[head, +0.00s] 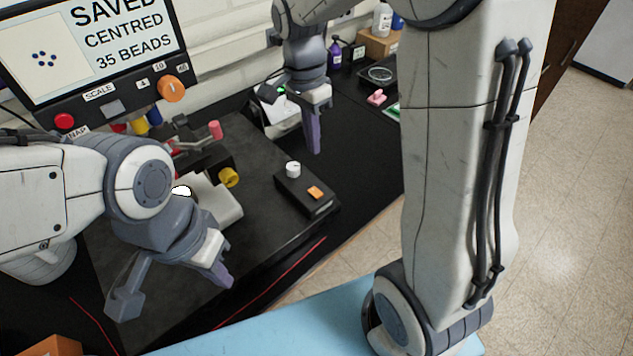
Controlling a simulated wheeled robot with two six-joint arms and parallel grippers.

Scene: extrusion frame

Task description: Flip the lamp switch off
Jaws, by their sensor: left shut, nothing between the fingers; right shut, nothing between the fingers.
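A small black box (318,206) with an orange rocker switch (316,193) and a white knob (293,169) sits at the right front of the dark base plate; the rocker looks like the lamp switch. Its on or off position is too small to tell. A bright white spot (181,190) glows behind my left wrist. My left gripper (224,279) is shut and empty, left of and nearer than the box, above the plate's front. My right gripper (315,147) is shut and empty, pointing down just beyond the box, apart from the switch.
A screen (90,45) reading "SAVED CENTRED 35 BEADS" stands at the back left, with an orange knob (171,88) and a red button (64,121) below. Bottles and a pink item (376,97) stand at the back right.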

